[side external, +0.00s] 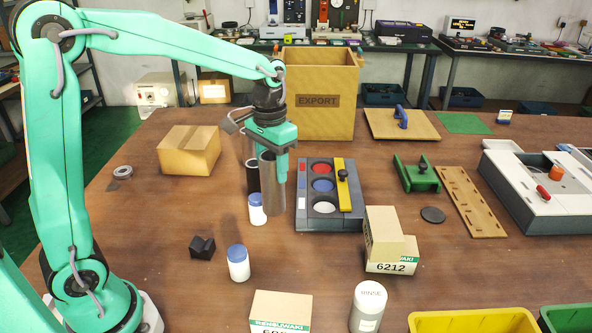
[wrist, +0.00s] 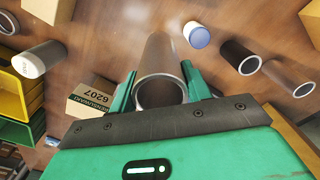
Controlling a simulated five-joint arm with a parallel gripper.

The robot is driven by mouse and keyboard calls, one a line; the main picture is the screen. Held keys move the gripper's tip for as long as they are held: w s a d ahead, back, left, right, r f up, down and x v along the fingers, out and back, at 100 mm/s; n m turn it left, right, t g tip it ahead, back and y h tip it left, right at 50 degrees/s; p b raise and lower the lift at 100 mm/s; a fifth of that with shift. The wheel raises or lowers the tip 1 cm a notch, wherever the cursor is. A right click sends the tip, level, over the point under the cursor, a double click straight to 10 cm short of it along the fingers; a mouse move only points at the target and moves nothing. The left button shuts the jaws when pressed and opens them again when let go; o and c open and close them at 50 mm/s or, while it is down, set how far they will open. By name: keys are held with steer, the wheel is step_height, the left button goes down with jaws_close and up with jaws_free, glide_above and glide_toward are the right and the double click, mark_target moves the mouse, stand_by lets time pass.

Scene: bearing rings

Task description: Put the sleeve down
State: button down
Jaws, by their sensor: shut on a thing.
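My gripper (side external: 277,160) is shut on a grey metal sleeve (side external: 273,190), an open-ended tube held close to upright. In the wrist view the sleeve (wrist: 161,65) sits between the two green fingers, with its open near end facing the camera. In the side view its lower end is close to the table (side external: 330,270); I cannot tell whether it touches. A dark tube (side external: 252,178) stands just behind and left of it, partly hidden. The wrist view shows this dark tube (wrist: 239,56) and another metal tube (wrist: 288,77), both apart from the held sleeve.
A white jar with a blue lid (side external: 257,212) stands close beside the sleeve; another (side external: 238,265) is nearer the front. A grey tray with coloured discs (side external: 302,205) lies to the right. A small black block (side external: 202,248) is front left.

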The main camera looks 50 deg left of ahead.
steer(key=shift+w+r, duration=0.1)
steer(key=shift+w+a+r, duration=0.2)
steer(key=shift+w+a, duration=0.1)
steer(key=shift+a, duration=0.15)
steer(key=w+a+r+n, duration=0.2)
steer(key=w+a+r, duration=0.1)
steer(key=a, duration=0.4)
steer(key=w+a+r+n, duration=0.2)
steer(key=w+a+r, duration=0.1)
steer(key=a, duration=0.4)
steer(key=s+a+r+n, duration=0.1)
steer(key=a+r, duration=0.1)
steer(key=a, duration=0.6)
steer(key=a+r+n, duration=0.2)
steer(key=a+r, duration=0.1)
steer(key=a, duration=0.5)
steer(key=shift+s+a+r, duration=0.15)
steer(key=shift+s+a, duration=0.2)
steer(key=shift+a, duration=0.1)
